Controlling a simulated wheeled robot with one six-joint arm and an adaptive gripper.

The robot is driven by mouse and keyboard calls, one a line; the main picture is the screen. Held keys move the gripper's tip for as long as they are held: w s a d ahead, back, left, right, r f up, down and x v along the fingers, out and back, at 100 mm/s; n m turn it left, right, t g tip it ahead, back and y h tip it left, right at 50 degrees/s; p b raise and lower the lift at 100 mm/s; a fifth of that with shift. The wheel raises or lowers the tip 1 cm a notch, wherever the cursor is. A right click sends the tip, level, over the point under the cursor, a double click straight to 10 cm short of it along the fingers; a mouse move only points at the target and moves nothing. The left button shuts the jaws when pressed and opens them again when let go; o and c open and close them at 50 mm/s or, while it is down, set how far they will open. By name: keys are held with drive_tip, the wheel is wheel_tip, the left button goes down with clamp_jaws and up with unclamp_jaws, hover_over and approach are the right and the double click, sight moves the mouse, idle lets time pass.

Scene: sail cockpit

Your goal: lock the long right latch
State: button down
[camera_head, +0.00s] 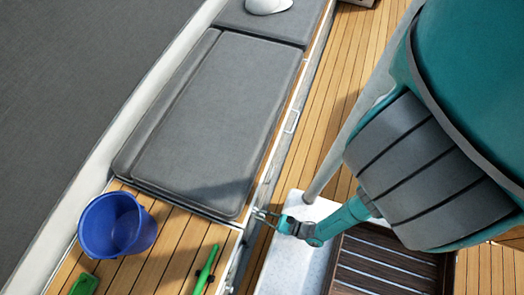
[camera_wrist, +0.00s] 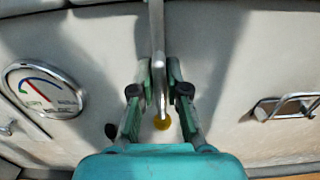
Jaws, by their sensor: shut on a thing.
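The long latch, a slim metal bar (camera_wrist: 156,35), runs down from the top middle of the wrist view on a pale wall. A yellow round spot (camera_wrist: 162,124) shows at its lower end. My gripper (camera_wrist: 160,72) has its green-padded fingers on both sides of the bar and is shut on it. In the head view my gripper (camera_head: 262,215) is at the side of the bench, near the front corner of the grey cushion (camera_head: 205,125). The latch's detail is too small to make out there.
A round gauge (camera_wrist: 45,88) is left of the latch; a metal loop handle (camera_wrist: 287,106) is to the right. A blue bucket (camera_head: 117,226) and a green-handled tool (camera_head: 206,268) are on the bench. A white surface (camera_head: 287,262) with dark slats stands close beside my gripper.

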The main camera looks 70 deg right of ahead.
drive_tip(key=c, duration=1.2)
unclamp_jaws()
